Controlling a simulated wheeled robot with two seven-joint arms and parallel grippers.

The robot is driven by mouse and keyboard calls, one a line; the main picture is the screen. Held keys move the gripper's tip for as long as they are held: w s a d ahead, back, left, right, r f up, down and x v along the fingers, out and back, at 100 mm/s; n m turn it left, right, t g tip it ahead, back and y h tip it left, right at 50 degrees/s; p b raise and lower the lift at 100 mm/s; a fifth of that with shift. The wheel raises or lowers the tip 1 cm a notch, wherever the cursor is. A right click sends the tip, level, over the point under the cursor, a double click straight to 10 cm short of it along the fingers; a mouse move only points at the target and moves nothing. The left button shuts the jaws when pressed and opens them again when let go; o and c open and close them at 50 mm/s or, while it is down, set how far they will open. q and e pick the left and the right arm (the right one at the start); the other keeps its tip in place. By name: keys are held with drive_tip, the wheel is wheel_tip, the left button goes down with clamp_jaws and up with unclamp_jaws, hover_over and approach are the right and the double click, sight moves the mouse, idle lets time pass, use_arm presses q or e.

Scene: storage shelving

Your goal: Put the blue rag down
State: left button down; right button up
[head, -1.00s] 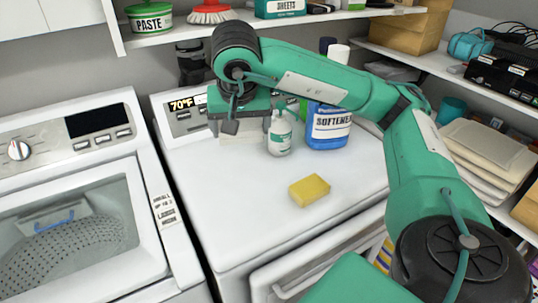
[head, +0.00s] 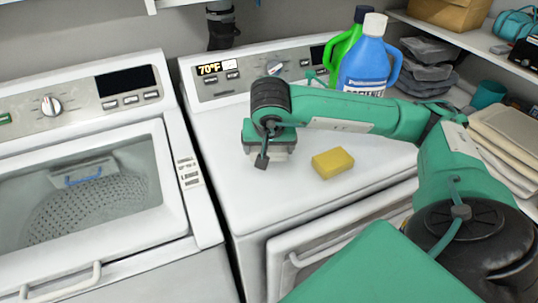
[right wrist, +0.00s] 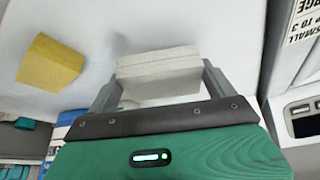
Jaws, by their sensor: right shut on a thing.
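My right gripper (head: 266,150) is over the white top of the right-hand machine (head: 225,185), left of a yellow sponge (head: 333,162). It is shut on a pale grey-white block-like thing (right wrist: 160,75), which sits between both fingers in the right wrist view. In the head view the arm hides most of this thing. I cannot tell whether it touches the machine top. No blue rag shows in either view. My left gripper is not in view.
A blue softener bottle (head: 365,65) and a green bottle (head: 338,48) stand at the back of the machine. The washer (head: 90,190) at left has a glass lid. A shelf with containers (head: 430,62) is at right. The machine top's front left is clear.

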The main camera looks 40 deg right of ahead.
sight(269, 152)
wheel_tip(269, 152, down, 3)
drive_tip(key=shift+r, duration=0.2)
drive_tip(key=shift+f, duration=0.5)
drive_tip(key=o, duration=0.6)
drive_tip(key=shift+o, duration=1.3)
drive_tip(key=shift+r+p, duration=0.3)
drive_tip(key=b+v, duration=0.1)
drive_tip(key=v, duration=0.1)
drive_tip(key=shift+s+a+r, duration=0.1)
drive_tip(key=shift+s+r, duration=0.05)
drive_tip(key=shift+r, duration=0.2)
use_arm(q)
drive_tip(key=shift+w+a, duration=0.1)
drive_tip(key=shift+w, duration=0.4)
use_arm(e)
drive_tip(key=v, duration=0.9)
